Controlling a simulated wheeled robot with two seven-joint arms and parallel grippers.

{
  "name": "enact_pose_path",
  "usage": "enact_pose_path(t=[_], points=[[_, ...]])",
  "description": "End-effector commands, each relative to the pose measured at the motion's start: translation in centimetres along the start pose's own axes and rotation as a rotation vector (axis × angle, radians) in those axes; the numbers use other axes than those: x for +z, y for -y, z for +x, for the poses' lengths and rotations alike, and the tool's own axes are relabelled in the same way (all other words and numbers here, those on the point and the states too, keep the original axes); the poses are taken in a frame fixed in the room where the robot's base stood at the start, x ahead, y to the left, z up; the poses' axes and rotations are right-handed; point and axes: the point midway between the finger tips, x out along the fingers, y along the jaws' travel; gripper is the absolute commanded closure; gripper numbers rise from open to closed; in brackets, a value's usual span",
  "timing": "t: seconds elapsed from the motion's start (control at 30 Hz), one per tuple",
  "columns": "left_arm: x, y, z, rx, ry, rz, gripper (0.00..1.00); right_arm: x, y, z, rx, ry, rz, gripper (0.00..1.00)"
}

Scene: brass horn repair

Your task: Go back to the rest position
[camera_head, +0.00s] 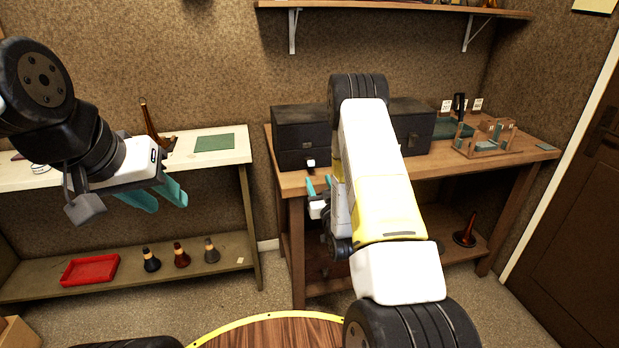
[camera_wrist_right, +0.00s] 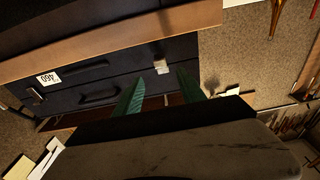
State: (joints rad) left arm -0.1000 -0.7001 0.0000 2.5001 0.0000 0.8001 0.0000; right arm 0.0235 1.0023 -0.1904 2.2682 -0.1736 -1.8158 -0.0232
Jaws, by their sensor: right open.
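My right gripper (camera_head: 318,184) is in front of the right wooden bench, partly hidden by my right arm. In the right wrist view its teal fingers (camera_wrist_right: 160,84) are spread apart and empty. A small white piece (camera_wrist_right: 161,66) on the black drawer case (camera_wrist_right: 100,82) shows beyond the gap, apart from the fingers. That white piece also shows in the head view (camera_head: 311,163).
The right bench (camera_head: 430,172) carries the black cases (camera_head: 298,133) and a wooden rack (camera_head: 490,140). The pale bench (camera_head: 215,160) has a green mat (camera_head: 214,143); its lower shelf holds a red tray (camera_head: 90,269). A round wooden top (camera_head: 270,334) is at the front.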

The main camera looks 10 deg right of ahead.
Motion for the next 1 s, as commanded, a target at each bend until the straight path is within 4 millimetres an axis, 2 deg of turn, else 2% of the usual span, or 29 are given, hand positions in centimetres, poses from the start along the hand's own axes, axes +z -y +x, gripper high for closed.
enact_pose_path(t=[0.23, 0.37, 0.53, 0.67, 0.77, 0.87, 1.0], points=[[0.0, 0.0, 0.0, 0.0, 0.0, 0.0, 0.64, -0.1, 0.0, 0.1, 0.0, 0.001, 0.0, 0.53], [0.0, 0.0, 0.0, 0.0, 0.0, 0.0, 0.64, -1.3, -0.1, 0.9, 0.005, 0.028, 0.002, 0.53], [0.0, 0.0, 0.0, 0.0, 0.0, 0.0, 0.64, -5.3, -0.3, 2.9, 0.019, 0.143, 0.016, 0.53], [0.0, 0.0, 0.0, 0.0, 0.0, 0.0, 0.64, -8.8, -0.2, 3.1, 0.026, 0.261, 0.035, 0.53], [0.0, 0.0, 0.0, 0.0, 0.0, 0.0, 0.64, -11.5, 0.1, 2.3, 0.024, 0.353, 0.053, 0.53], [0.0, 0.0, 0.0, 0.0, 0.0, 0.0, 0.64, -14.2, 0.5, 0.7, 0.02, 0.443, 0.071, 0.53], [0.0, 0.0, 0.0, 0.0, 0.0, 0.0, 0.64, -17.6, 1.5, -2.9, 0.003, 0.571, 0.095, 0.53]])
